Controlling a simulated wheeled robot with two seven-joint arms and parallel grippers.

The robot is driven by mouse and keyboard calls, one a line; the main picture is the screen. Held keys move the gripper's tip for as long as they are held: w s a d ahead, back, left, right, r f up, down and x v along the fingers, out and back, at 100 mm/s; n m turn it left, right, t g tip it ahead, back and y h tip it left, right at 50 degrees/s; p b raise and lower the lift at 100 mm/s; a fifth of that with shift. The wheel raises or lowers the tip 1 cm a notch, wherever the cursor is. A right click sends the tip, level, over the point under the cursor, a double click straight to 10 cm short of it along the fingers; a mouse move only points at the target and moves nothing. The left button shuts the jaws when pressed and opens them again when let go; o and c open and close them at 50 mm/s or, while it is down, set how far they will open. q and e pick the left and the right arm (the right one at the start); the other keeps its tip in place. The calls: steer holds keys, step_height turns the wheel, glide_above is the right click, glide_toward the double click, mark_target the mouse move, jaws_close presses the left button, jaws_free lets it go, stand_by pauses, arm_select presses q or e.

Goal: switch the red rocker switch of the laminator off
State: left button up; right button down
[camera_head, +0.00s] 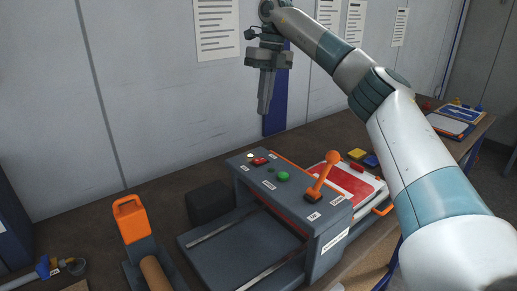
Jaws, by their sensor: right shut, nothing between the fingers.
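The laminator (319,227) is a grey machine in the lower middle of the head view, with its control panel on top. A small red rocker switch (261,161) sits near the panel's left end, beside a pale round knob or lamp. Its rocker position is too small to tell. My right gripper (264,109) points downward with its fingers shut and empty. In the picture it appears above the red switch, with a clear gap between them. My left gripper is not in view.
A green button (283,176) and an orange lever (323,177) stand on the same panel, right of the switch. A red board (347,182) lies behind the laminator. An orange-handled device (131,220) is at left, and a dark box (209,202) stands by the laminator.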

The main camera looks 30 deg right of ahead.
mark_target(256, 159)
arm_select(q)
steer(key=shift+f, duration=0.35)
